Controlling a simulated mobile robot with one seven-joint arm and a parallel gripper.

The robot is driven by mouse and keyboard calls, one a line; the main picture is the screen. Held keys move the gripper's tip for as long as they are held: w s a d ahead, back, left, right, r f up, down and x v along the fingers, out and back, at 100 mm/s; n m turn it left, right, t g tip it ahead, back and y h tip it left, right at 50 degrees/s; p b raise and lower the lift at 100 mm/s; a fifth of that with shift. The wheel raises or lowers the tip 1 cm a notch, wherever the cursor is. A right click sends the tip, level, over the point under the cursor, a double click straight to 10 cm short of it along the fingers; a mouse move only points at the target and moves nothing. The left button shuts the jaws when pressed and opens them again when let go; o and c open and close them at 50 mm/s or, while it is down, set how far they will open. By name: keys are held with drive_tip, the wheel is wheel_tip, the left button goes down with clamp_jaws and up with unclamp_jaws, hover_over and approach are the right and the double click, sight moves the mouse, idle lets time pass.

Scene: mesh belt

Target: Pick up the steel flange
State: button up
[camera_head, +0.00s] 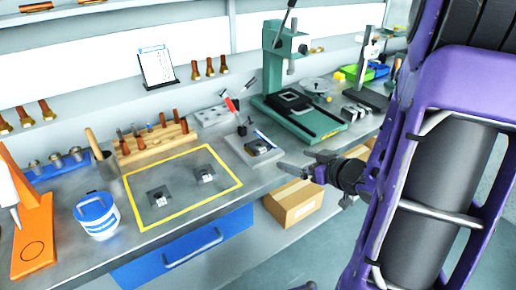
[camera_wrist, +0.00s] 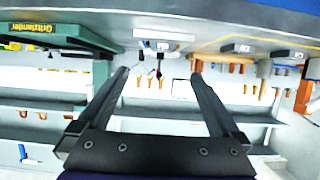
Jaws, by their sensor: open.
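I cannot make out a clear steel flange. Two small dark grey metal pieces with white labels, a left one (camera_head: 159,197) and a right one (camera_head: 204,175), lie inside a yellow outline on the grey bench. Another dark piece with a label (camera_head: 262,148) sits beyond the outline, near the green press. Any of these may be the flange; they are too small to tell. My gripper (camera_head: 297,164) is open and empty, at the bench's front edge to the right of the outline. In the wrist view, my gripper (camera_wrist: 160,74) has its fingers wide apart with nothing between them.
The green press (camera_head: 305,115) stands at the back right. A wooden tool rack (camera_head: 157,139), a white-and-blue tub (camera_head: 97,216) and an orange stand (camera_head: 34,240) are at left. A cardboard box (camera_head: 294,203) is below the bench. Bench inside the outline is mostly clear.

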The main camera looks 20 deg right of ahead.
drive_tip(key=b, duration=0.1)
approach(263, 150)
drive_tip(key=shift+w+d+f, duration=0.15)
drive_tip(key=shift+w+f, duration=0.25)
drive_tip(key=shift+w, duration=0.2)
drive_tip(key=shift+a+b+x, duration=0.1)
drive_tip(key=shift+b+x, duration=0.15)
drive_tip(key=shift+x, duration=1.3)
drive_tip(key=shift+a+b+x, duration=0.15)
drive_tip(key=shift+b+x, duration=0.05)
drive_tip(key=shift+x, duration=1.35)
drive_tip(key=shift+r, duration=0.1)
clamp_jaws()
